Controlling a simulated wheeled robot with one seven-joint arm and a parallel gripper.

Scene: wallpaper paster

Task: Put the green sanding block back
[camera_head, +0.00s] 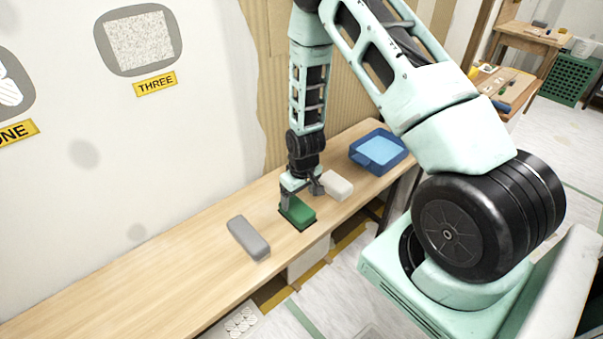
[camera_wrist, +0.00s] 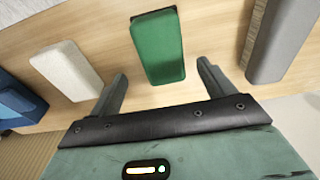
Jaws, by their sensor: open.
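The green sanding block (camera_head: 299,212) rests on the wooden bench, with a thin dark edge along its base. It also shows in the wrist view (camera_wrist: 158,48), in the upper middle. My gripper (camera_head: 302,194) points down at the block and is open, with nothing held. In the wrist view my gripper (camera_wrist: 162,72) has one finger on each side of the block's near end, with bare wood visible between each finger and the block. How far the fingertips are above the bench is hard to tell.
A grey block (camera_head: 248,238) lies left of the green one, and a whitish block (camera_head: 338,185) lies to its right. A blue tray (camera_head: 365,163) stands farther right. The bench (camera_head: 130,284) is clear at the left. The wall behind carries a "THREE" label (camera_head: 155,84).

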